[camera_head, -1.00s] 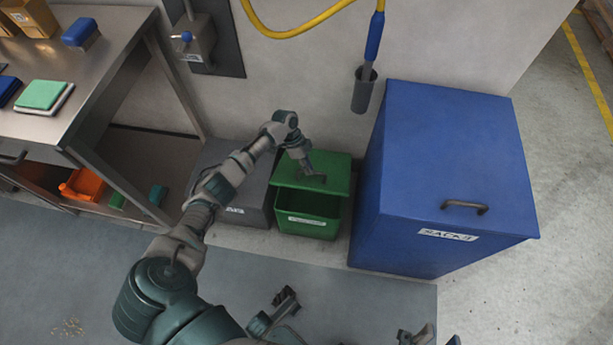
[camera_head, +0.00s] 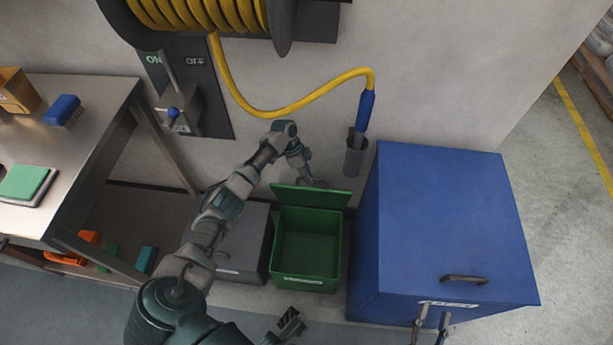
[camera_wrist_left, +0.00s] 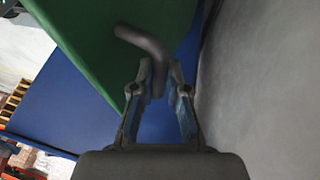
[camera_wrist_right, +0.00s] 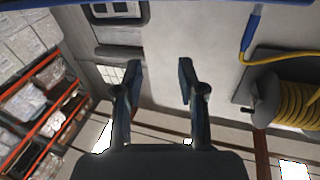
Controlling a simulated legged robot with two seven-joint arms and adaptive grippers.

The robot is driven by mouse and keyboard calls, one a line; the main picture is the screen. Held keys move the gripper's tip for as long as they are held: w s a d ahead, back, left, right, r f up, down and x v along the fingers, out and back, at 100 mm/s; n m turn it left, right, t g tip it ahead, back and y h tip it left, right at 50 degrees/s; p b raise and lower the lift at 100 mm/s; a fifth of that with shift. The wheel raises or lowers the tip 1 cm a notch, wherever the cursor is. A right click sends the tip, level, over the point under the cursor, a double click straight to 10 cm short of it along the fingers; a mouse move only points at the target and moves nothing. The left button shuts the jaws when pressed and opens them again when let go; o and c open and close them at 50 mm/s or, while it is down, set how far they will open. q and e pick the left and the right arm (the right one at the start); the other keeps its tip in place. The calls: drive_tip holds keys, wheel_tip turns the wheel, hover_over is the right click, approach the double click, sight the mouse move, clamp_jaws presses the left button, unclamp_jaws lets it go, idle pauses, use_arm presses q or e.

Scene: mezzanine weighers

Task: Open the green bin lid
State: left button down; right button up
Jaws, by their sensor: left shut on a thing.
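The green bin (camera_head: 304,250) stands on the floor between a grey bin and a blue box, and its empty-looking inside shows. Its green lid (camera_head: 310,196) is raised at the back, tilted up toward the wall; it also fills the upper part of the left wrist view (camera_wrist_left: 105,35). My left gripper (camera_head: 305,180) is at the lid, and in the left wrist view (camera_wrist_left: 161,75) its fingers are shut on the dark bent lid handle (camera_wrist_left: 140,40). My right gripper (camera_wrist_right: 160,72) is open, with nothing between its fingers in the right wrist view.
The blue box (camera_head: 440,220) stands close on the right, the grey bin (camera_head: 245,240) close on the left. A metal bench (camera_head: 90,130) is further left. A yellow hose (camera_head: 290,108) and a dark holder (camera_head: 353,158) hang on the wall above.

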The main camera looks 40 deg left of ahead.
use_arm(q)
drive_tip(key=shift+f, duration=0.5)
drive_tip(key=c, duration=1.4)
unclamp_jaws()
drive_tip(key=shift+o, duration=1.1)
drive_tip(key=shift+w+a+f, duration=0.1)
drive_tip(key=v, duration=1.2)
drive_tip(key=shift+w, duration=0.3)
drive_tip(key=shift+a, duration=0.1)
